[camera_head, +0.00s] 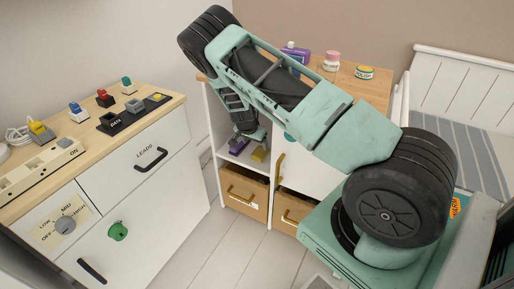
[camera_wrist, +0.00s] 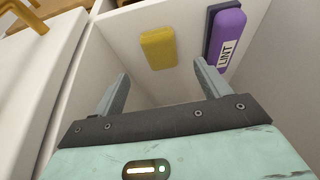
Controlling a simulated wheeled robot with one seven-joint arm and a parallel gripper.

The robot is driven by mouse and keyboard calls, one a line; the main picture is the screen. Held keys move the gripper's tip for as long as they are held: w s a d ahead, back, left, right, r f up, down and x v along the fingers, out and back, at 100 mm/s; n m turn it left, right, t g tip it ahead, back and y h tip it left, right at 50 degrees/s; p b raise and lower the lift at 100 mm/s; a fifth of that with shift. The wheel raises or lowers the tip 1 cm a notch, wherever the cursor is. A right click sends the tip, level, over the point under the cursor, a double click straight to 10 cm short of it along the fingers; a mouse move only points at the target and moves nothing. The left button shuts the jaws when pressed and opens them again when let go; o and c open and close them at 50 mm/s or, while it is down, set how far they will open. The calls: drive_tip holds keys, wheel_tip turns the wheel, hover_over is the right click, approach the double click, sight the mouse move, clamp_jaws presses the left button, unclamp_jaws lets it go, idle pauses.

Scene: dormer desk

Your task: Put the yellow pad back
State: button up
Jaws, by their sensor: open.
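The yellow pad (camera_wrist: 158,48) is a small rounded block on the pale surface of a white shelf compartment. In the head view the yellow pad (camera_head: 259,155) shows just below my gripper (camera_head: 252,134). In the wrist view my gripper (camera_wrist: 160,82) is open and empty. Its two fingers point toward the pad, which lies beyond the tips, roughly in line with the gap. I see no contact between them. A purple lint brush (camera_wrist: 228,42) marked LINT lies to the pad's right; the lint brush (camera_head: 238,146) is partly visible in the head view.
White walls (camera_wrist: 283,60) bound the compartment closely. Wooden drawers (camera_head: 243,192) with brass handles are below it. A purple bottle (camera_head: 296,53), a pink-lidded jar (camera_head: 331,61) and a polish tin (camera_head: 364,72) stand on top. A desk (camera_head: 160,97) with plugs and a power strip (camera_head: 38,170) is at left.

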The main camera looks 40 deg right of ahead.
drive_tip(key=s+a+r+n+y, duration=0.25)
drive_tip(key=a+r, duration=0.35)
drive_tip(key=a, duration=0.4)
drive_tip(key=s+a+r+n+y, duration=0.1)
drive_tip(key=s+a+r+n, duration=0.25)
drive_tip(key=a+r, duration=0.55)
drive_tip(key=s+a+r+n+y, duration=0.2)
drive_tip(key=s+a+r+n, duration=0.15)
drive_tip(key=a, duration=0.85)
drive_tip(key=s+a+r+n+g, duration=0.1)
drive_tip(key=s+a+r+n, duration=0.3)
drive_tip(key=s, duration=0.3)
drive_tip(key=s+a+r+n+g, duration=0.1)
drive_tip(key=s+a+r+n, duration=0.1)
drive_tip(key=s+a+r, duration=0.4)
drive_tip(key=s+d+r+n, duration=0.2)
drive_tip(key=s+n, duration=0.4)
drive_tip(key=s, duration=0.7)
drive_tip(key=shift+r+t, duration=0.2)
drive_tip(key=shift+t, duration=0.1)
drive_tip(key=shift+w+r+n+h+p, duration=0.1)
drive_tip(key=shift+n+h+p, duration=0.15)
drive_tip(key=shift+p, duration=0.05)
